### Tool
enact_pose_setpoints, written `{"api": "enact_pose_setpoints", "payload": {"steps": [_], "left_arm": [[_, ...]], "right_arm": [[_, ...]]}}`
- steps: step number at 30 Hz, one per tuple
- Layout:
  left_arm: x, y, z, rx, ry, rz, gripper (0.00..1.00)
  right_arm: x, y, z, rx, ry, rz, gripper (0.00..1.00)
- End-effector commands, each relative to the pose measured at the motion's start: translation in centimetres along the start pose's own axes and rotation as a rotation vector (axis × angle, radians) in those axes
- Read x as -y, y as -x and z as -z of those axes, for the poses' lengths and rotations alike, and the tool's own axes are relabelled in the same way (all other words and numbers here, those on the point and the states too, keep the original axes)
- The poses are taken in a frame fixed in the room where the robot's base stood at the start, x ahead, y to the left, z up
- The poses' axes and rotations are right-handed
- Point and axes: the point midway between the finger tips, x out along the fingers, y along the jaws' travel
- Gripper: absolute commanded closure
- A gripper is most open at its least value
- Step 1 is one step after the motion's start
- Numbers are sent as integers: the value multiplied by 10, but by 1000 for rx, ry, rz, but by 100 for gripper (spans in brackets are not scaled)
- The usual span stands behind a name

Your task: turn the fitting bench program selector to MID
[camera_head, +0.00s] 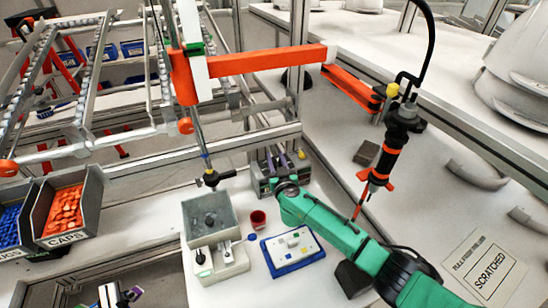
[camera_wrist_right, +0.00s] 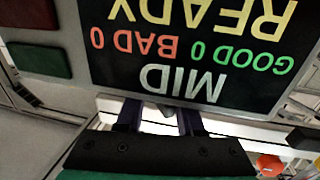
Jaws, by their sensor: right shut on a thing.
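The black display (camera_wrist_right: 190,50), upside down in the wrist view, reads READY, GOOD 0, BAD 0 and MID. In the head view my right gripper (camera_head: 286,163) reaches the small grey bench unit (camera_head: 262,180), and the selector is too small to make out there.

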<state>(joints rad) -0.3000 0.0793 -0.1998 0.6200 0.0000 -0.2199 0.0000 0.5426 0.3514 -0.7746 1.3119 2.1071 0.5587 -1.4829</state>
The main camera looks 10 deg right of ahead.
Motion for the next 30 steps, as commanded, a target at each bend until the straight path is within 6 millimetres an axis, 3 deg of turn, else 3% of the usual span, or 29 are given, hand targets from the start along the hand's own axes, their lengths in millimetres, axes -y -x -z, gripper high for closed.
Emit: {"api": "enact_pose_setpoints", "payload": {"steps": [10, 25, 26, 30], "left_arm": [[0, 0, 0, 1, 0, 0, 50], [0, 0, 0, 1, 0, 0, 50], [0, 0, 0, 1, 0, 0, 50], [0, 0, 0, 0, -1, 0, 50]], "right_arm": [[-3, 0, 0, -1, -1, -156, 100], [-4, 0, 1, -3, 1, -179, 100], [-4, 0, 1, -3, 1, -179, 60], [-4, 0, 1, -3, 1, -179, 56]]}}
